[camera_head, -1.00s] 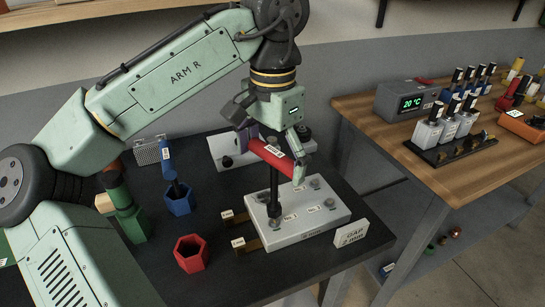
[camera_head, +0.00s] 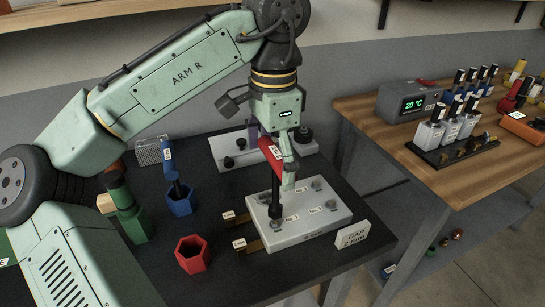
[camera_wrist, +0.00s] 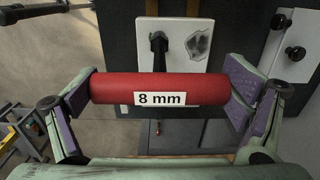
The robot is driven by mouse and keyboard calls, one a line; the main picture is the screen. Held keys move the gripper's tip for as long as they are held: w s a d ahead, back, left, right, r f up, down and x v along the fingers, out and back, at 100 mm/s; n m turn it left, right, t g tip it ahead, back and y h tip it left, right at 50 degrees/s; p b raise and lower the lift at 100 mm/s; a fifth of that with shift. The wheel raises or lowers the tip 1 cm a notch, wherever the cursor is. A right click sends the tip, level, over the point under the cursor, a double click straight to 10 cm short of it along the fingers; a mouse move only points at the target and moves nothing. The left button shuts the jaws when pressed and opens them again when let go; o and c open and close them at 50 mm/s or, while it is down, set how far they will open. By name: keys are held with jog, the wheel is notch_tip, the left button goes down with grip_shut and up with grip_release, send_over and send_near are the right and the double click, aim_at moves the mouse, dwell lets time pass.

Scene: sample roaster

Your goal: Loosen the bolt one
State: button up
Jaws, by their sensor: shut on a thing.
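A red tool handle (camera_head: 268,148) with a black shaft (camera_head: 275,190) stands about upright over the light grey block (camera_head: 318,231). The shaft's lower end is at a bolt position on the block's left side; whether it is fully seated cannot be told. My gripper (camera_head: 281,160) is shut on the red handle, above the block. In the wrist view the handle (camera_wrist: 115,88), labelled "8 mm", lies across between the purple finger pads. Other bolt heads (camera_head: 331,204) show on the block. Its small labels are too small to read surely.
A red hex holder (camera_head: 192,254) is empty. Blue (camera_head: 180,203) and green (camera_head: 131,224) holders hold tools. A "GAP 2 mm" card (camera_head: 352,236) stands at the block's right corner. Brass strips (camera_head: 247,245) lie left of it. A grey plate (camera_head: 230,158) is behind.

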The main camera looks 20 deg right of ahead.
jog(key=shift+f+b, duration=0.35)
jog(key=shift+f, duration=1.25)
